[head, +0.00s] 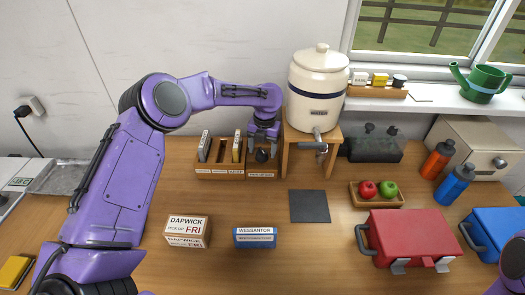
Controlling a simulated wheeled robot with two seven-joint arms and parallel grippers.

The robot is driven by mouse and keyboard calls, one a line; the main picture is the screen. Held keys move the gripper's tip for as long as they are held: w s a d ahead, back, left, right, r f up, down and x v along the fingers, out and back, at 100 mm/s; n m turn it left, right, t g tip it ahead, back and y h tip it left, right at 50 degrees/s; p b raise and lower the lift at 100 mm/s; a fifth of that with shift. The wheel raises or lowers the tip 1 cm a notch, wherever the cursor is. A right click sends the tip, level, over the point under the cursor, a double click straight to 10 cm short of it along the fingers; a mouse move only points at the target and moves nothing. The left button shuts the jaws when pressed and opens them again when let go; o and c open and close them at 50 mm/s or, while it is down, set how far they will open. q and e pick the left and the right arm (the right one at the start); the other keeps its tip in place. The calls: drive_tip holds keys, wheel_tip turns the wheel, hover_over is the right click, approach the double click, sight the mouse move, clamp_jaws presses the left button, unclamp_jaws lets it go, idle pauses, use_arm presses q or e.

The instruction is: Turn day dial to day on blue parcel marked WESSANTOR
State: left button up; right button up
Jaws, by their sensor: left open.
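The blue parcel (255,241) lies on the wooden table left of centre. WESSANTOR reads on its top label; the smaller line on its front is too small to read. My left gripper (263,145) points down at the back of the table, open, over a dark round knob (262,156) on a small wooden block (262,173). This knob may be the day dial; no day marks are legible. The fingers partly hide it, and I cannot tell whether they touch it. My right gripper is not in view; only part of my right arm shows at lower right.
A brown DAPWICK parcel (187,231) marked FRI stands left of the blue one. A card rack (220,173) adjoins the knob block. A cream crock (318,82) on a wooden stand (310,160) is close right of my gripper. A dark mat (309,206) lies in front.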

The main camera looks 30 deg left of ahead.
sight(263, 150)
use_arm(q)
wheel_tip(263, 150, up, 10)
drive_tip(key=b, duration=0.2)
drive_tip(key=shift+d+f, duration=0.2)
